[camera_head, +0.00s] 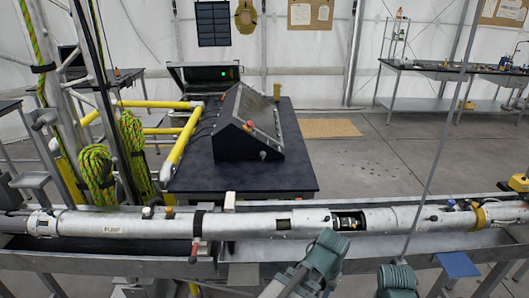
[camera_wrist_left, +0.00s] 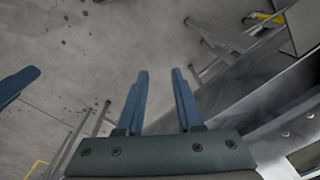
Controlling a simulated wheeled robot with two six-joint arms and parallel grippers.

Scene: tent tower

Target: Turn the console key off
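The dark sloped console (camera_head: 248,125) stands on a black table beyond the long pipe. A blue finger-like part shows at the wrist view's left edge.
A long white pipe assembly (camera_head: 150,224) lies in a metal trough between my arms and the console table (camera_head: 205,177). Yellow rails (camera_head: 183,140) and coiled rope (camera_head: 97,170) stand left. A thin slanted cable crosses at the right. An open case (camera_head: 203,78) sits behind the console.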

